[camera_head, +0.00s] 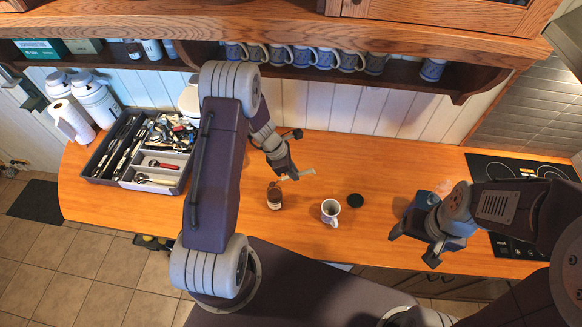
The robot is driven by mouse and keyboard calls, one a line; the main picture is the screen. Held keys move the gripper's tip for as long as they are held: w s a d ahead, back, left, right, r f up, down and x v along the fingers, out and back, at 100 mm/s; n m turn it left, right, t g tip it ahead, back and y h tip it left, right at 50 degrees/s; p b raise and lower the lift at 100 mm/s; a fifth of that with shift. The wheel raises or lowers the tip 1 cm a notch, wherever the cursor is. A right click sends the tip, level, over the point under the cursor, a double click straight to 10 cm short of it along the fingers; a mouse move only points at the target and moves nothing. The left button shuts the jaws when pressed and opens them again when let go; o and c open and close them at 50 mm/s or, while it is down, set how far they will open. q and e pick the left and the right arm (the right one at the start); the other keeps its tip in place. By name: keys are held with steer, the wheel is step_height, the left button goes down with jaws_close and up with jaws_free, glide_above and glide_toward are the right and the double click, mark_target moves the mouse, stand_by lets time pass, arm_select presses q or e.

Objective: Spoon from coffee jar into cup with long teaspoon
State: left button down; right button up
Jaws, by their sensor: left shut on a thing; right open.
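The coffee jar (274,196), small and dark with a pale label, stands upright on the wooden counter. The cup (331,211), white with a dark inside, stands to its right. My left gripper (285,173) is above and just behind the jar. It is shut on a thin pale piece, which looks like the long teaspoon (306,173), sticking out to the right. The spoon's bowl cannot be made out, nor whether any part is inside the jar. My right gripper (414,247) is open and empty at the counter's front edge, right of the cup.
A round black lid (355,200) lies right of the cup. A utensil tray (118,183) full of cutlery is at the left. The hob (500,168) is at the right. The counter (340,150) behind the cup is clear.

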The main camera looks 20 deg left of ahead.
steer(key=shift+r+p, duration=1.1)
steer(key=shift+r, duration=0.4)
